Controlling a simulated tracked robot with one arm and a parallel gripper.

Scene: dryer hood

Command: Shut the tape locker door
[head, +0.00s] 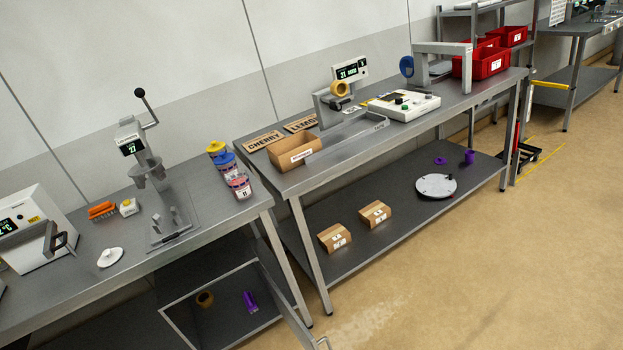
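The tape locker (208,290) is under the left bench, at the bottom of the head view. It is a grey box with a pale rim, and its front is open. Inside are a brown tape roll (205,299) and a purple object (250,301). Its door (288,306) stands swung open on the right side of the opening, seen nearly edge-on. A small handle (323,343) shows at the door's free end, at the bottom edge of the picture. My gripper is not in view.
The left bench (95,300) carries a lever press (150,165) and jars. The right bench's lower shelf (385,235) holds two small cartons and a white disc. Bench legs (308,255) stand close to the open door. The tan floor (480,280) at right is clear.

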